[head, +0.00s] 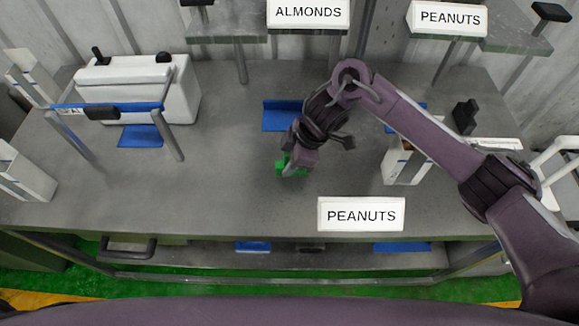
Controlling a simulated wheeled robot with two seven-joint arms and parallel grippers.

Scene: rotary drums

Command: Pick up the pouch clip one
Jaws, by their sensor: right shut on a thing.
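A small green object, which looks like the pouch clip (281,164), is at the middle of the grey table. My right gripper (291,169) reaches down to it from the right side and is shut on it. The fingers and part of the clip are hidden by the gripper body. I cannot tell whether the clip touches the table or is slightly above it. My left gripper is not in the head view.
A white PEANUTS sign (361,214) stands near the table's front edge, right of the gripper. A white machine (180,95) with a blue bar is at the left. A white box (407,168) stands under my right arm. The grey table (215,190) is clear left of the gripper.

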